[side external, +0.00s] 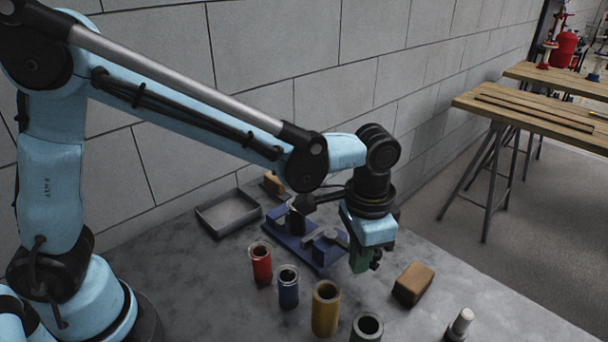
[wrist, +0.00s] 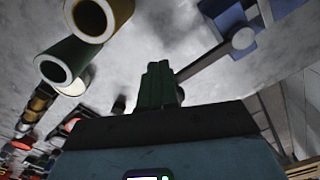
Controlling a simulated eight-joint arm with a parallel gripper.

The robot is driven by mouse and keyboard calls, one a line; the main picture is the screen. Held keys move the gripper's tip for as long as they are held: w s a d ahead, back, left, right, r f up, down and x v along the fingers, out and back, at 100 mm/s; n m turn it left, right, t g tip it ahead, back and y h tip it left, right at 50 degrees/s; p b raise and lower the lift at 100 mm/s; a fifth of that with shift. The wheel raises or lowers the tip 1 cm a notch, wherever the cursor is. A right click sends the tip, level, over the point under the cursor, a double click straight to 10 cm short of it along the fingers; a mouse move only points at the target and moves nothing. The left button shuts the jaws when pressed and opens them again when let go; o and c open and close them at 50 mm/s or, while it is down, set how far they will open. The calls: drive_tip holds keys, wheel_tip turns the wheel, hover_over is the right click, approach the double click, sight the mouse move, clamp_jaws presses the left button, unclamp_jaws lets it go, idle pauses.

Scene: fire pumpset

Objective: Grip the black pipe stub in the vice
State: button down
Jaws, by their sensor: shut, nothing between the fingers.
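The black pipe stub (side external: 297,221) stands upright at the blue vice (side external: 318,257), between its jaws as far as I can see. Whether the jaws touch it is unclear. In the wrist view, part of the blue vice (wrist: 226,17) shows at the upper right, with a round grey screw end (wrist: 243,38) and a dark handle bar (wrist: 205,60) reaching toward my fingers. My gripper (side external: 362,262) is shut and empty, its green fingers pointing down at the vice's right side. In the wrist view the fingertips (wrist: 158,72) appear beside the bar's end; contact cannot be judged.
Red (side external: 261,263), blue (side external: 288,288), yellow (side external: 325,308) and dark green (side external: 367,328) pipes stand in front. A brown block (side external: 413,284) and a pale-topped cylinder (side external: 460,325) are at the right. A grey tray (side external: 228,213) lies behind left, near the wall.

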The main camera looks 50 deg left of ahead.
drive_tip(key=shift+f, duration=0.85)
drive_tip(key=shift+w, duration=0.15)
idle(0.3)
drive_tip(key=shift+w+d, duration=0.25)
drive_tip(key=shift+w, duration=0.65)
drive_tip(key=shift+s, duration=0.2)
drive_tip(key=shift+s+a, duration=0.15)
drive_tip(key=shift+s, duration=0.45)
wheel_tip(320, 180, up, 7)
idle(0.8)
drive_tip(key=shift+a, duration=0.15)
